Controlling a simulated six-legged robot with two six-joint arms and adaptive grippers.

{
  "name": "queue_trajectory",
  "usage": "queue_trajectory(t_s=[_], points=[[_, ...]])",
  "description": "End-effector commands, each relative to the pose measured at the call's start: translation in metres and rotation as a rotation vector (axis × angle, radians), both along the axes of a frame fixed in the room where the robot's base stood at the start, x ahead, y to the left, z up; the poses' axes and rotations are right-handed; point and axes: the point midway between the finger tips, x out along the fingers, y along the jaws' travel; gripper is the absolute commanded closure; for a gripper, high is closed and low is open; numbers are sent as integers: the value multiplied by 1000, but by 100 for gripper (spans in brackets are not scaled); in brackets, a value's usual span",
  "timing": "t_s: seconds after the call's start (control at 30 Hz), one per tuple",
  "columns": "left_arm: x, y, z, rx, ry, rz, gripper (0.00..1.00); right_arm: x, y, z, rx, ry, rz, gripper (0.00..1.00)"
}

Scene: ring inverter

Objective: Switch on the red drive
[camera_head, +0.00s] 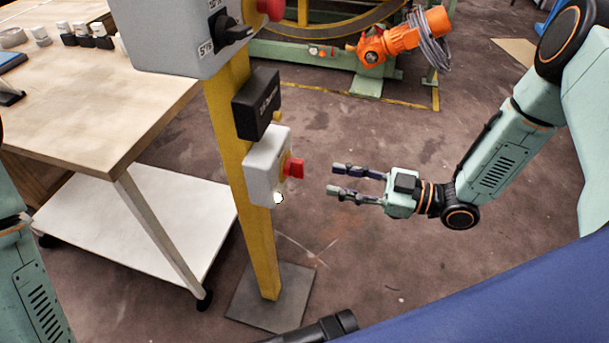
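A small grey switch box (263,170) is fixed to the yellow post, with a red rotary handle (294,168) on a yellow plate on its right side. A larger grey box (165,35) above it bears a black rotary switch (233,32) and a red knob (270,8) at its upper right. My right gripper (335,179) is open and empty, its two fingers apart and pointing left at the red handle, with a small gap between. My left arm (25,280) shows at the left edge; its gripper is out of view. An orange motor (405,38) is on the green machine behind.
The yellow post (258,235) stands on a dark square base plate (270,298). A black box (257,104) is fixed between the grey boxes. A wooden table (110,120) with a white lower shelf (150,215) is left. Floor around my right gripper is clear.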

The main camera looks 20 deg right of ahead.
Motion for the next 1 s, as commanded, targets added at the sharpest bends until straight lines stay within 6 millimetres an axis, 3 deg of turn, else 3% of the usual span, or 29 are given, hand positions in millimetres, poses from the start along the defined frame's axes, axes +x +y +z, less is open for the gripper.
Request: queue_trajectory(t_s=[0.17, 0.6, 1.0], points=[[0, 0, -5, 0, 0, 0, 60, 8, 8, 1, 1, -18, 3, 64], [0, 0, -25, 0, 0, 0, 60, 40, 55, 1, 1, -15, 1, 64], [0, 0, -28, 0, 0, 0, 60, 44, 64, 2, 2, -13, -3, 64]])
